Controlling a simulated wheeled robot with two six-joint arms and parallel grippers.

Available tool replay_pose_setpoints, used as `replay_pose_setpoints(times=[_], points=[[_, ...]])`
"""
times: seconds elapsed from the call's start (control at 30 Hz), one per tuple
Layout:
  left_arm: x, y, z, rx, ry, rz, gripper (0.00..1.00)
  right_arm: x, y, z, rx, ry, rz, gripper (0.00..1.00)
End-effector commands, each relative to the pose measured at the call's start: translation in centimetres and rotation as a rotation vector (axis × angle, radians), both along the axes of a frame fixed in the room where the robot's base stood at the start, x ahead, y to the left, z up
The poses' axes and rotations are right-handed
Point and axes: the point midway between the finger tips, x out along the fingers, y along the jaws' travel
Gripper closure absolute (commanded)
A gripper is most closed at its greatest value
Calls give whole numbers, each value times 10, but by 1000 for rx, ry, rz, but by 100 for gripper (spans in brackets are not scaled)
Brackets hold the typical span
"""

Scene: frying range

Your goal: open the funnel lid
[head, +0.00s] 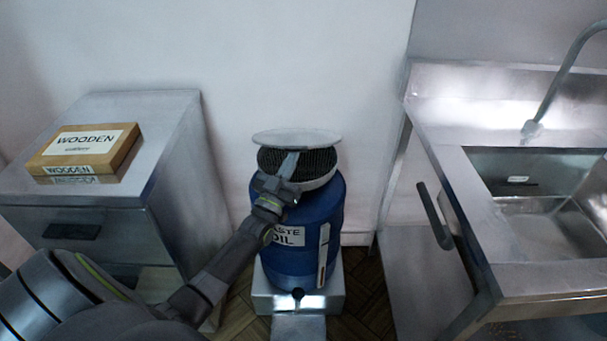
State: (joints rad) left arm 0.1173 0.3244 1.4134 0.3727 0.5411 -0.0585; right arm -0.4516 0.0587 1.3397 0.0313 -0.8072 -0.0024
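A blue barrel (303,237) labelled waste oil stands upright on a low pale base. A round funnel (320,181) with a dark mesh inside sits on top of it. The pale funnel lid (297,137) is raised above the funnel toward the wall, with the mesh visible below it. My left gripper (290,163) reaches in from the front left, its fingers over the mesh and just below the lid's near edge. I cannot tell if they touch the lid, or how far apart they are. My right gripper is not in view.
A metal cabinet (172,130) with a box (85,150) marked wooden on top stands at the left. A metal sink unit (470,190) with a tap (532,127) stands at the right. The wall is close behind the barrel. Narrow floor gaps lie on both sides.

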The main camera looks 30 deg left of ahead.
Motion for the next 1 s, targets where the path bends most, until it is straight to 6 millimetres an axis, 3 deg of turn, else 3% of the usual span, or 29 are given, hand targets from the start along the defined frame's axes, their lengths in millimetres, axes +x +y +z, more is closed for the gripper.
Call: replay_pose_setpoints(times=[0.33, 0.8, 1.0], points=[[1, -1, 0, -3, 2, -1, 100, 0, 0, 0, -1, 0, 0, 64], [19, 10, 49, -3, 1, -1, 100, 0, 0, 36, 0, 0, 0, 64], [21, 12, 51, -3, 3, -1, 100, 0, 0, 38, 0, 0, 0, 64]])
